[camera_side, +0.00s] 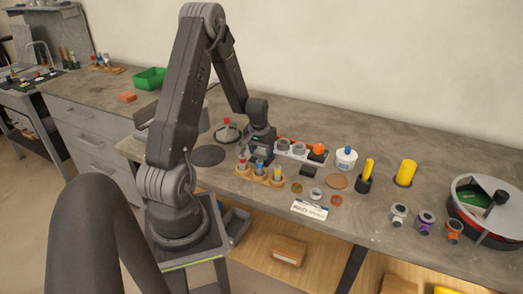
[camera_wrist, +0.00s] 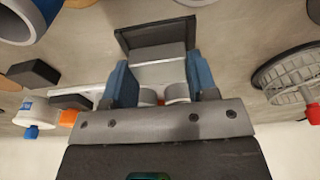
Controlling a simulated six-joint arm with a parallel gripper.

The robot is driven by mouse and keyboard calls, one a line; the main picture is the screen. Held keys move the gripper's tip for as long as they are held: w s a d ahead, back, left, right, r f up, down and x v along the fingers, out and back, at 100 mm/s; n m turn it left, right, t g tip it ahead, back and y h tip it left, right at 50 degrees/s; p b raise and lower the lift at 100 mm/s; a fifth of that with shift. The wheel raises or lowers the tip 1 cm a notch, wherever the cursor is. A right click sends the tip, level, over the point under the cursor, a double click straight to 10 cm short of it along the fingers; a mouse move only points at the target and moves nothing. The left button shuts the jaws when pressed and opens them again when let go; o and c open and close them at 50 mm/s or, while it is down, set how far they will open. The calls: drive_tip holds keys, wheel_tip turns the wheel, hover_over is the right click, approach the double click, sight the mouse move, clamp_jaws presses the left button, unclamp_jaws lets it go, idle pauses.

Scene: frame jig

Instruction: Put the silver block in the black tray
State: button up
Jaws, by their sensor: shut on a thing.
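My gripper (camera_wrist: 160,66) is shut on the silver block (camera_wrist: 160,74), a pale grey piece between the two blue fingers in the wrist view. The black tray (camera_wrist: 124,38) is a dark, shallow square right beyond the block. The block overlaps its near part in the picture, and I cannot tell whether it touches the tray floor. In the side view my gripper (camera_side: 262,152) is low over the bench, behind the wooden peg holder. The block and tray cannot be made out there.
The wooden peg holder (camera_side: 260,178) stands in front of my gripper. A white rack with rings (camera_side: 296,152) is close on its right, and a disc with a red knob (camera_side: 228,133) on its left. A white jar (camera_side: 346,160) and yellow cylinder (camera_side: 405,173) stand farther right.

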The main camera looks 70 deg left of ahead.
drive_tip(key=shift+f, duration=0.15)
idle(0.3)
drive_tip(key=shift+f, duration=0.4)
drive_tip(key=o, duration=0.8)
drive_tip(key=shift+c, duration=0.5)
drive_tip(key=shift+o, duration=0.3)
drive_tip(key=shift+r, duration=0.75)
